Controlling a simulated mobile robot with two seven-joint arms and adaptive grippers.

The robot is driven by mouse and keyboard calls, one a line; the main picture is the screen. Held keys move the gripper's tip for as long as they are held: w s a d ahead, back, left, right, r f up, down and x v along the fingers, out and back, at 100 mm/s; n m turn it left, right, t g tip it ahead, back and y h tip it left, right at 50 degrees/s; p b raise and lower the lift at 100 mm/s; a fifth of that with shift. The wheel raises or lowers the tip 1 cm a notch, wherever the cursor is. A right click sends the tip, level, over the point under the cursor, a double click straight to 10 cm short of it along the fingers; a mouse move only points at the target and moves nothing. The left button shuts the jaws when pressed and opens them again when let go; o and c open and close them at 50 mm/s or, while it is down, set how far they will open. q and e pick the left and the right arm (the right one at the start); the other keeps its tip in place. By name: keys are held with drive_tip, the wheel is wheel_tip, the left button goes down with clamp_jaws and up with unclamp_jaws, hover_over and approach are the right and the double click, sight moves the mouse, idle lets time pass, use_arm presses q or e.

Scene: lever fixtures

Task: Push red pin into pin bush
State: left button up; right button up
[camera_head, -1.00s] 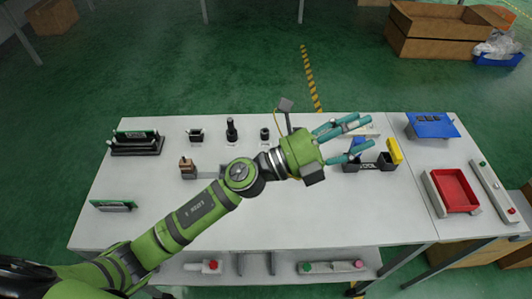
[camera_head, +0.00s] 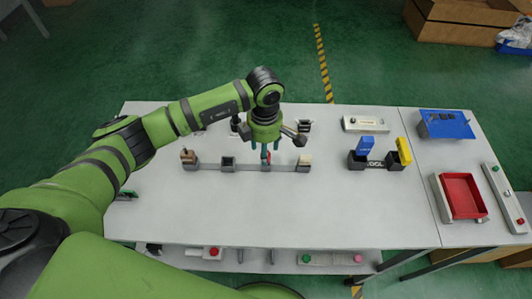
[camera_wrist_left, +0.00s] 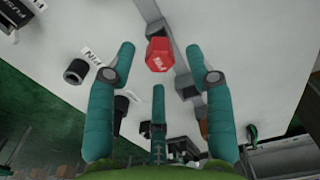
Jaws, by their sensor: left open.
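The red pin (camera_head: 269,157) stands at the grey bar fixture (camera_head: 247,167), partly hidden by my left gripper (camera_head: 264,147). My left gripper points down above it, fingers open and spread. In the left wrist view the red pin (camera_wrist_left: 160,57) is a red hexagonal head with white "PIN" lettering, seen between the fingertips of my left gripper (camera_wrist_left: 160,48) and apparently untouched. The pin bush under the red head is hidden, so how deep the pin sits cannot be told. My right gripper is not in view.
The bar also carries a brown block (camera_head: 189,157), a dark square socket (camera_head: 228,162) and a cream block (camera_head: 304,162). A dark holder (camera_head: 375,162) with blue and yellow blocks stands to the right. A red tray (camera_head: 461,196) lies far right. The front table is clear.

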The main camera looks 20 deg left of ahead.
use_arm(q)
wheel_tip(320, 180, down, 4)
drive_tip(key=shift+d+r+p, duration=0.15)
drive_tip(key=shift+r+p, duration=0.05)
drive_tip(key=shift+p, duration=0.45)
drive_tip(key=shift+f, duration=0.25)
clamp_jaws()
drive_tip(key=shift+r, duration=0.1)
